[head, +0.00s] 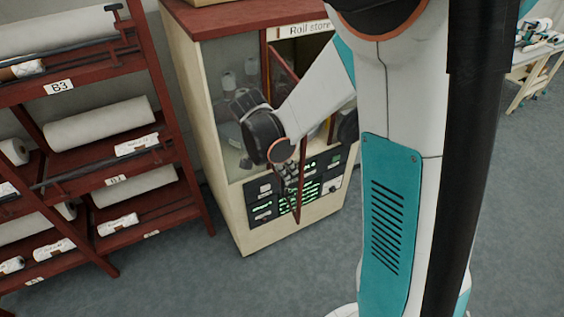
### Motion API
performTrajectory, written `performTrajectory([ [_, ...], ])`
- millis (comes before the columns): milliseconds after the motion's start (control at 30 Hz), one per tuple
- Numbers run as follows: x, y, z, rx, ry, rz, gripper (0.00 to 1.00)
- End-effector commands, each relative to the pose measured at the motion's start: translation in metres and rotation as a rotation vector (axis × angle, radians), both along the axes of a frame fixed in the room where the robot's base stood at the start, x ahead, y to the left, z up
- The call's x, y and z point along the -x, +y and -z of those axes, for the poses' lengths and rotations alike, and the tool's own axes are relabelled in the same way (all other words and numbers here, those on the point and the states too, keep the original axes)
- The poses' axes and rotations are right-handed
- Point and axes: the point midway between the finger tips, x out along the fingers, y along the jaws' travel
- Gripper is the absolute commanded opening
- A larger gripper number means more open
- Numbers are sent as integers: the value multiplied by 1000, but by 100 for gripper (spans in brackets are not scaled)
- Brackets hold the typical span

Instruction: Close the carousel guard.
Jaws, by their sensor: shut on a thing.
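The roll store cabinet (224,68) stands at the centre, cream with a red top edge and a glazed left side. Its carousel guard (284,64), a red-framed door, stands ajar and swung outward from the front. The guard's lower upright edge (302,186) shows in front of the dark control panel. My gripper (290,174) is at that edge, shut on the guard. My forearm hides much of the guard and the opening, so the exact grip is hard to see.
A red rack (187,163) with white rolls stands close on the left. The panel (264,211) with green lights is below the opening. A table (541,72) stands at the far right. Grey floor (185,285) is clear in front.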

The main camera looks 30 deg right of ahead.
Motion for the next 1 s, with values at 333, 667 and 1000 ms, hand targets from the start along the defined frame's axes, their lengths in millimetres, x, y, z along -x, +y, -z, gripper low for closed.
performTrajectory([
  [333,0,-38,37,0,0,3,0],
  [667,-1,-55,35,0,0,0,0],
  [1000,-1,-56,35,0,1,-4,0],
])
